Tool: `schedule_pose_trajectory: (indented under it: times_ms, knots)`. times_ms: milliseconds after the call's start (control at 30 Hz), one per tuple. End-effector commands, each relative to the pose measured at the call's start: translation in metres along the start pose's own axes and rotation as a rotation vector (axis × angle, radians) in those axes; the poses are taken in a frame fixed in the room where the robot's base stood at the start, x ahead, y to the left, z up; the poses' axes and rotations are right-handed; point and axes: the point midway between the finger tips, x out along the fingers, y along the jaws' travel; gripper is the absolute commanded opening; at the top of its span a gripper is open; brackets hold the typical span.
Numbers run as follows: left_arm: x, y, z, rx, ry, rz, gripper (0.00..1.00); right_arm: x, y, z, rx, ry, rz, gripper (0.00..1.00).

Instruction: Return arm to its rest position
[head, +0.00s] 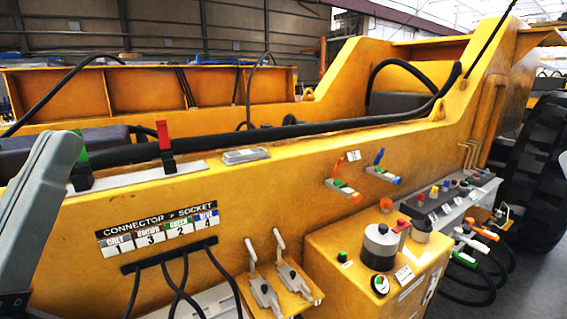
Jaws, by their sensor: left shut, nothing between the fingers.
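My left gripper (52,170) is at the left edge, a grey shape rising in front of the yellow machine body (240,185). It is shut and holds nothing. Its upper end is near a green-topped black lever (80,165), and I cannot tell if they touch. The rest of my left arm is mostly out of the picture. My right gripper and arm are not in view.
A red-topped lever (164,145) stands on the ledge. A connector-socket label (160,230) sits above hanging black cables. Two grey toggle clamps (262,290), a yellow control box (345,270) and a switch panel (450,200) stand at lower right.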

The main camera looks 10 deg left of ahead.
Motion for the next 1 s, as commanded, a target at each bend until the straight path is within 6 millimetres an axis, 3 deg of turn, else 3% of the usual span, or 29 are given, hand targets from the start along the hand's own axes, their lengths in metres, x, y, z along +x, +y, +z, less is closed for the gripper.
schedule_pose_trajectory:
  times_ms: [33,367,700,833,1000]
  knots:
    - [0.018,-0.001,-0.016,0.027,-0.003,-0.004,0.00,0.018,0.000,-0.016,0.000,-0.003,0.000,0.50]
    - [0.111,-0.001,-0.102,0.023,-0.001,-0.008,0.00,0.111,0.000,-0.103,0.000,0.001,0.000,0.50]
    - [0.236,-0.001,-0.216,0.023,-0.001,-0.009,0.00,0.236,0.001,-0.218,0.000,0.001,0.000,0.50]
    - [0.268,0.000,-0.245,0.023,-0.002,-0.009,0.00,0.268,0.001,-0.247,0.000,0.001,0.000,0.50]
    - [0.282,0.000,-0.258,0.023,-0.002,-0.009,0.00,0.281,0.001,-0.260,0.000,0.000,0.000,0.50]
